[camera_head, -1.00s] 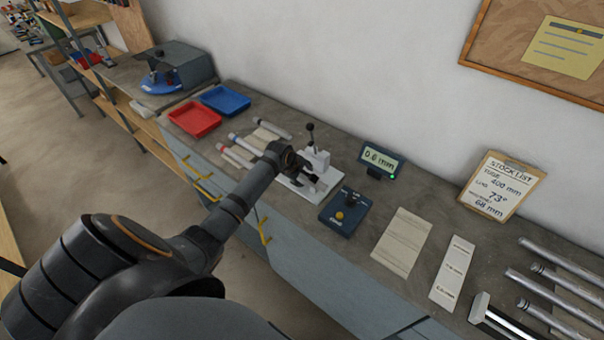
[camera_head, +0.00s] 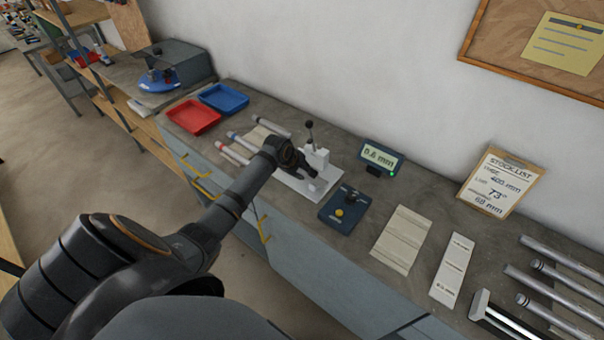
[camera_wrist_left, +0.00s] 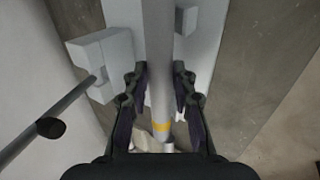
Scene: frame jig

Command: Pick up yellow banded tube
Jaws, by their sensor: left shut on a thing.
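The yellow banded tube (camera_wrist_left: 158,45) is a grey tube with a yellow band near its lower end in the left wrist view. My left gripper (camera_wrist_left: 161,78) is shut on it, one finger on each side, with the band between the wrist and the fingertips. In the head view my left gripper (camera_head: 302,164) is at the white jig (camera_head: 318,160), and I cannot make out the tube there. In the wrist view the tube passes over the jig's pale plate; whether it touches the plate is unclear. My right gripper is not in view.
The jig's lever (camera_head: 310,130) stands up behind my gripper. A blue control box (camera_head: 344,212) and a display (camera_head: 381,157) are to the right. Several tubes lie left of the jig, with a red tray (camera_head: 194,117) and a blue tray (camera_head: 224,98) beyond.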

